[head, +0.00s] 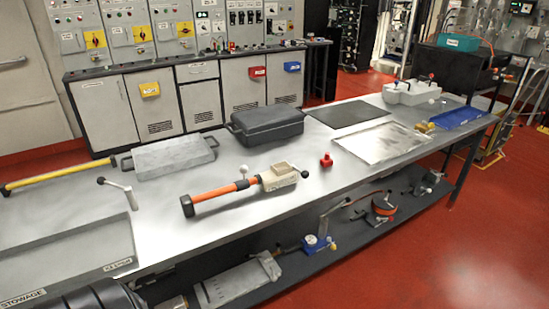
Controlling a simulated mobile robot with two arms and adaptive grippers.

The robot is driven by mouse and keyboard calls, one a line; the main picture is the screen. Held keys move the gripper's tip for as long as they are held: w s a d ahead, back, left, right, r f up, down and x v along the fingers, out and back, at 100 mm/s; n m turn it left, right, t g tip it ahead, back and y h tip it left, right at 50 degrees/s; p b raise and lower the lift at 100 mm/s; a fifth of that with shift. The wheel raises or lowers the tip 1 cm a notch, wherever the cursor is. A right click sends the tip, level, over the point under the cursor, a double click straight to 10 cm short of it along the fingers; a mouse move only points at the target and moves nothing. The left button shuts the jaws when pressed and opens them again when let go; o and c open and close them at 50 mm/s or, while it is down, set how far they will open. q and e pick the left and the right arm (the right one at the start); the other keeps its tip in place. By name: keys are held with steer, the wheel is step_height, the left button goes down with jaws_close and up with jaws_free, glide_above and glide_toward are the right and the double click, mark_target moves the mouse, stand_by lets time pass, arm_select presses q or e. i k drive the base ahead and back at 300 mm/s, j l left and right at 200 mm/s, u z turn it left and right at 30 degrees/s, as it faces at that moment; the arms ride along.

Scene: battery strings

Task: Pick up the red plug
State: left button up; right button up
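The red plug (326,161) stands on the bare metal top of the long workbench (225,222), near its middle and close to the front edge. It is small, with a narrower top. Nothing touches it that I can see. Neither of my grippers shows in the head view.
Left of the plug lies an orange-handled tool (222,194) with a beige box-shaped head (279,177). Behind are a black case (266,125) and a dark mat (350,114). Bench surface around the plug is free.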

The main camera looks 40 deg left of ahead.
mark_target(327, 161)
steer(key=u, duration=0.95)
steer(key=i+j+u, duration=0.2)
steer(key=i, duration=0.3)
